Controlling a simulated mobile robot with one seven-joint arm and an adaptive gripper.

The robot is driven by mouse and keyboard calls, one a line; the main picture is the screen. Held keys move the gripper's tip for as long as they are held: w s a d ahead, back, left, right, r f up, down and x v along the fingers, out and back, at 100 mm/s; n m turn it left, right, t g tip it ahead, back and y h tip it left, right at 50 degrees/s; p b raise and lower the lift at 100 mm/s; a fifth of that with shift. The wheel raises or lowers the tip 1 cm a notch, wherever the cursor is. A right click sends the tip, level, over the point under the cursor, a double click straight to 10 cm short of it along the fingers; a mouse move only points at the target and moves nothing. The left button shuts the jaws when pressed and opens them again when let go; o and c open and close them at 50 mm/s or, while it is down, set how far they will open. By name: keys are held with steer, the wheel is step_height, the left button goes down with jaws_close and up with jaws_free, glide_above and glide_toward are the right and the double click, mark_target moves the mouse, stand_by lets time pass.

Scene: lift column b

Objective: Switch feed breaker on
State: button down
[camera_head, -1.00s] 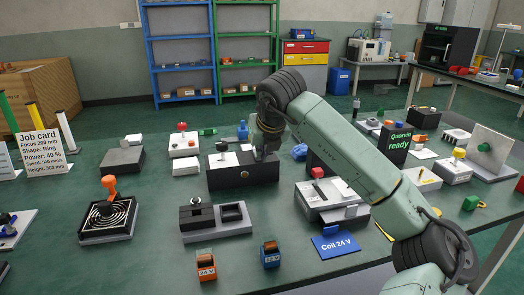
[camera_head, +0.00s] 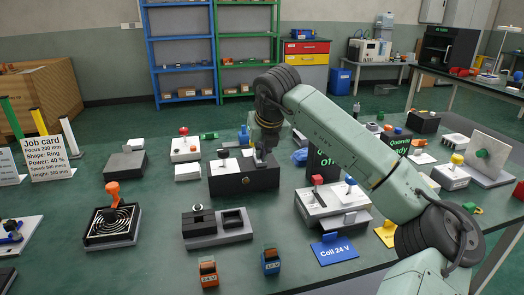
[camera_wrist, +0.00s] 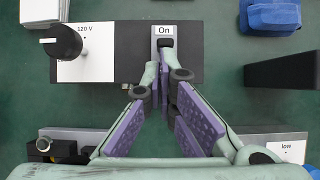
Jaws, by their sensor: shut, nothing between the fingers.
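A black box (camera_head: 262,181) stands mid-table in the head view, with a white panel and black knob on its left part. In the wrist view the box (camera_wrist: 125,50) carries a grey switch plate (camera_wrist: 156,55) with an "On" label (camera_wrist: 164,30) at its far end. A small black switch lever (camera_wrist: 166,43) sits just below that label. My gripper (camera_wrist: 164,73) is shut and empty, its fingertips over the near end of the plate, just below the lever. Whether they touch the lever I cannot tell. In the head view my gripper (camera_head: 262,158) is at the box's right part, its tips mostly hidden.
The knob (camera_wrist: 61,42) by the "120 V" panel is left of my fingers. A grey fixture (camera_head: 218,228) stands in front of the box. A pale box with red and blue knobs (camera_head: 330,205) stands to the right. Open tabletop lies between them.

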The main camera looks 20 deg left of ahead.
steer(key=shift+w+a+r+g+h+p, duration=0.25)
steer(key=shift+w+r+g+h+p, duration=0.15)
steer(key=shift+r+g+p, duration=0.25)
steer(key=shift+w+a+p, duration=0.4)
steer(key=shift+w+a, duration=0.05)
steer(key=shift+w, duration=0.15)
steer(key=shift+r+p, duration=0.6)
steer(key=shift+r, duration=0.2)
